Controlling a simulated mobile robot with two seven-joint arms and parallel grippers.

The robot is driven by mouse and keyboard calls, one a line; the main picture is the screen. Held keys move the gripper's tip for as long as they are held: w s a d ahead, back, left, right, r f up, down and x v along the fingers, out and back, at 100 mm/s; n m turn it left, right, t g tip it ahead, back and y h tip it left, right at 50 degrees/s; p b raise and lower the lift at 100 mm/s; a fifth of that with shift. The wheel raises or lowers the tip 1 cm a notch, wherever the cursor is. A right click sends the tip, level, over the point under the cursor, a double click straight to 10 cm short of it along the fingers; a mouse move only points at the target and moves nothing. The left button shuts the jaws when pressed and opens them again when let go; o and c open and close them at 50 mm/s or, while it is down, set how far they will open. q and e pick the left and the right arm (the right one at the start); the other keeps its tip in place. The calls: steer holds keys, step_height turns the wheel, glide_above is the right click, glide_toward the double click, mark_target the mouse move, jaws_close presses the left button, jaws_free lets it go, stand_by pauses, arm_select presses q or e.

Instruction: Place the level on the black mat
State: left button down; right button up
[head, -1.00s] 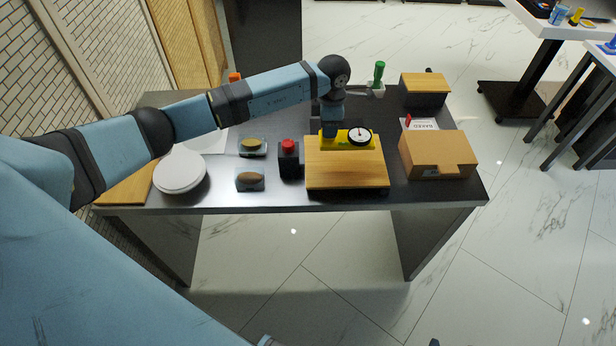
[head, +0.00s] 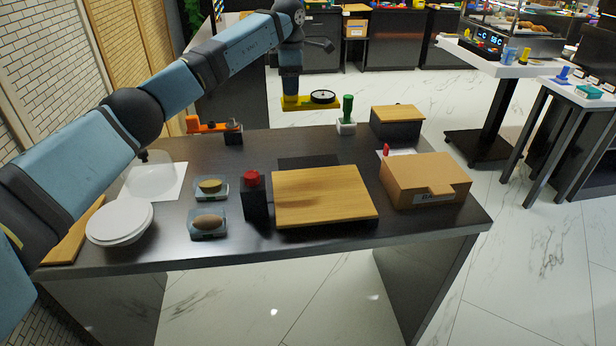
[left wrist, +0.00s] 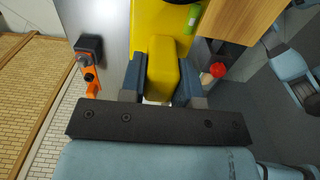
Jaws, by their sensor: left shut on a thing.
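The level is a yellow bar with a round white dial (head: 322,97); it hangs in the air above the back of the table. My left gripper (head: 290,94) is shut on it, and its yellow body (left wrist: 160,25) shows between the two fingers (left wrist: 160,82) in the left wrist view. The black mat (head: 308,162) lies flat on the dark table behind the wooden board, and its visible part is bare. In the head view the level is above and beyond the mat, clear of it. My right gripper is not in view.
The wooden board (head: 325,197) lies in front of the mat. A black box with a red button (head: 256,198) stands left of it, a cardboard box (head: 425,180) right. A green-handled item (head: 347,115) and an orange tool (head: 205,126) stand near the back edge.

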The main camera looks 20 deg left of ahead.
arm_select(q)
step_height(320, 180, down, 20)
steer(key=shift+a+r+b, duration=0.1)
steer(key=shift+r+b, duration=0.05)
steer(key=shift+b, duration=0.8)
steer(key=c, duration=0.8)
jaws_free()
steer(key=shift+c, duration=0.2)
step_height(320, 180, up, 12)
steer(key=p, duration=0.1)
